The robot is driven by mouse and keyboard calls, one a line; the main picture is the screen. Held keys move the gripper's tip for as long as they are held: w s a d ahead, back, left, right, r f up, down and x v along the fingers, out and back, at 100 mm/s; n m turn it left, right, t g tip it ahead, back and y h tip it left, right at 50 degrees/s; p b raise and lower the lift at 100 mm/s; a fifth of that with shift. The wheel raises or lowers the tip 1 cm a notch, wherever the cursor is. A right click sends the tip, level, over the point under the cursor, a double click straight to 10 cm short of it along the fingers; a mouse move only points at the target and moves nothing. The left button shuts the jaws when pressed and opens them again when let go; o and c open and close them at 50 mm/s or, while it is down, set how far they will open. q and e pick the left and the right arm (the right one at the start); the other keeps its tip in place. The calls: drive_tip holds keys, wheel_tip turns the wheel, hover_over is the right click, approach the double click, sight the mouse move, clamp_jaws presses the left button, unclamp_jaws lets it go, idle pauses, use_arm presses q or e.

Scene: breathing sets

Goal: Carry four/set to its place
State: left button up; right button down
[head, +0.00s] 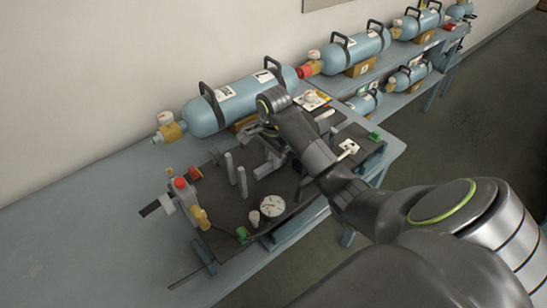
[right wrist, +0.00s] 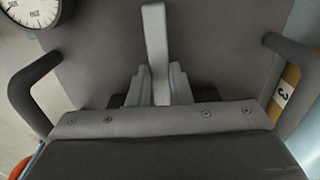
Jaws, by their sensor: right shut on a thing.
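Several blue cylinder sets with black handles stand along the wall in the head view. The nearest set (head: 213,112) lies on a wooden block, with a brass valve at its left end. Others, the second set (head: 355,52) and the third set (head: 418,24), lie farther back. Their numbers are too small for me to tell which is four. My right gripper (head: 264,140) reaches over the dark bench plate, in front of the nearest set. In the right wrist view its fingers (right wrist: 158,88) are shut on a light grey bar (right wrist: 155,40). My left gripper is not in view.
The dark plate (head: 215,220) carries a round gauge (head: 272,206), grey posts (head: 242,182) and a red-topped valve (head: 181,184). Black handles (right wrist: 30,90) and a block marked 3 (right wrist: 283,93) show in the wrist view. The bench's left part (head: 80,235) is clear.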

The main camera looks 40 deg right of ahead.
drive_tip(key=shift+s+a+f, duration=0.15)
drive_tip(key=shift+s+f, duration=0.1)
drive_tip(key=shift+f, duration=0.1)
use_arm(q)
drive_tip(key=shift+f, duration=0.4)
use_arm(e)
drive_tip(key=shift+f, duration=0.1)
drive_tip(key=c, duration=1.6)
unclamp_jaws()
drive_tip(key=shift+s+f, duration=0.1)
drive_tip(key=shift+f, duration=0.1)
drive_tip(key=shift+o, duration=1.4)
drive_tip(key=shift+w, duration=0.2)
drive_tip(key=shift+r, duration=0.1)
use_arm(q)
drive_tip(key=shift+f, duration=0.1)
